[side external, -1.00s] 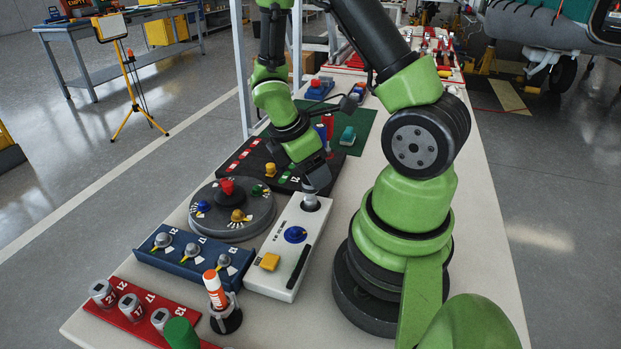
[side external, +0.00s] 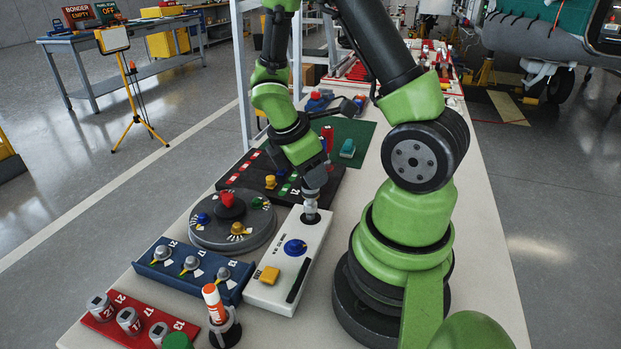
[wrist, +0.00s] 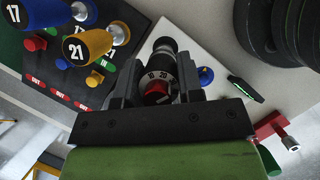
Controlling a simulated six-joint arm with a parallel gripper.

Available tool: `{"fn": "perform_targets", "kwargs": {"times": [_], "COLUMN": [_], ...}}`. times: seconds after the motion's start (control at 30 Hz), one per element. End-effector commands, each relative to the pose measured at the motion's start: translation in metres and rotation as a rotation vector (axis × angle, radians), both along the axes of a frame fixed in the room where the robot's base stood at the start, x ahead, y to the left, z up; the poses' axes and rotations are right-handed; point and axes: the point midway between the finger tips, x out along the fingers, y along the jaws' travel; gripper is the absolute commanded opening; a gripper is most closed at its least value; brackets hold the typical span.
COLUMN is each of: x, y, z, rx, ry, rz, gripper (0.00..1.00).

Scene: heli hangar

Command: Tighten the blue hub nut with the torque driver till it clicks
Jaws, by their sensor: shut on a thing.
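My gripper (side external: 314,184) is shut on the torque driver (wrist: 158,72), a dark cylinder with a scale reading 10 and 20 and a red part. Its silver lower end (side external: 310,205) stands just above a black round socket (side external: 311,217) at the far end of the white box (side external: 265,296). The blue hub nut (side external: 202,218) sits at the left of the grey round hub (side external: 229,244). The hub also bears a yellow nut (side external: 239,228), a green nut (side external: 257,202) and a red centre piece (side external: 227,199). The driver's upper body is hidden by my gripper in the side view.
The white box bears a blue dial (side external: 295,247) and a yellow button (side external: 269,275). Nearer are a blue rack (side external: 207,284) with several knobs, a red tray (side external: 107,331) of numbered sockets and an orange-white tube (side external: 214,303) in a black holder. A black board (side external: 321,187) lies behind.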

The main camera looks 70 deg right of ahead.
Motion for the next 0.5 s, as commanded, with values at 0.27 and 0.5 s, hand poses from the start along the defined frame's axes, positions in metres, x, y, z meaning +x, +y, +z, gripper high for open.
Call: {"fn": "perform_targets", "kwargs": {"times": [0.27,0.5], "x": [0.001,0.006], "y": [0.000,0.001], "z": [0.046,0.076], "rx": [-0.003,0.002], "ry": [-0.010,-0.005], "rz": [-0.002,0.023], "gripper": [0.12,0.12]}}
